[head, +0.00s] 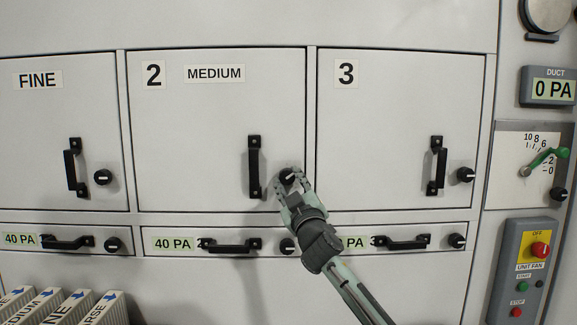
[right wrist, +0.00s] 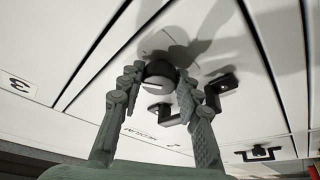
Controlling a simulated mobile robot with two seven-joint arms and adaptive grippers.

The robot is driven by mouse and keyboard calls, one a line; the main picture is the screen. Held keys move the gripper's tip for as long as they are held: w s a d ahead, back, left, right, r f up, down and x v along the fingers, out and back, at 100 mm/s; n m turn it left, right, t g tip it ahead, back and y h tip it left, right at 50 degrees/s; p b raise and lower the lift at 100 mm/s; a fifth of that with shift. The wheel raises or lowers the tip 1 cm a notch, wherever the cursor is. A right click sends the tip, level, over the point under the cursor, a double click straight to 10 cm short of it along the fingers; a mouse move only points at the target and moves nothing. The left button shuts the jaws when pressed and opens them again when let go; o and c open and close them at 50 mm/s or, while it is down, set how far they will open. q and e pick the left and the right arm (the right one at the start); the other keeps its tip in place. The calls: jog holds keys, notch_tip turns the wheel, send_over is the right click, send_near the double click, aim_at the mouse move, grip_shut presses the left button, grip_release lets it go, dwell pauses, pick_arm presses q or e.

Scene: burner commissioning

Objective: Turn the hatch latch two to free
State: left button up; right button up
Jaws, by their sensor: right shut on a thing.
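Hatch 2 (head: 210,120), marked MEDIUM, is a closed white door with a black upright handle (head: 254,168). Its latch (head: 287,175) is a round black knob right of the handle, partly covered by my right gripper (head: 288,187). In the right wrist view the latch (right wrist: 160,70) sits between the fingertips of my right gripper (right wrist: 160,80), with a pale line across its face. The gripper is shut on the latch. The hatch 2 handle (right wrist: 172,113) is beside it there. My left gripper is not in view.
Hatch 3 (head: 390,120) and the FINE hatch (head: 45,110) flank it, with their own handles and knobs. Below is a row of drawers marked 40 PA, with handles (head: 230,246) close under my right gripper. A fan control box (head: 524,270) and a gauge with a green lever (head: 545,160) are at right.

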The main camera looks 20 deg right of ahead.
jog(key=n, duration=0.1)
jog(key=n+y+p, duration=0.1)
jog(key=n, duration=0.1)
jog(key=shift+d+r+n+g+y, duration=0.1)
jog(key=shift+r+n+g+y, duration=0.15)
jog(key=shift+n+g+y, duration=0.05)
jog(key=n+g+y, duration=0.1)
jog(key=n, duration=0.4)
jog(key=shift+d+r, duration=0.1)
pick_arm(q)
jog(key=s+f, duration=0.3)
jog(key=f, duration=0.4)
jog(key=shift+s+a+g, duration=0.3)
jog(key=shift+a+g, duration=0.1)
pick_arm(e)
jog(key=shift+n+g+y, duration=0.4)
jog(key=shift+n+g, duration=0.7)
jog(key=shift+n, duration=0.9)
jog(key=o, duration=1.2)
jog(key=shift+c, duration=0.2)
jog(key=shift+s, duration=0.15)
jog(key=s+d, duration=0.1)
jog(key=s, duration=1)
jog(key=shift+s, duration=0.4)
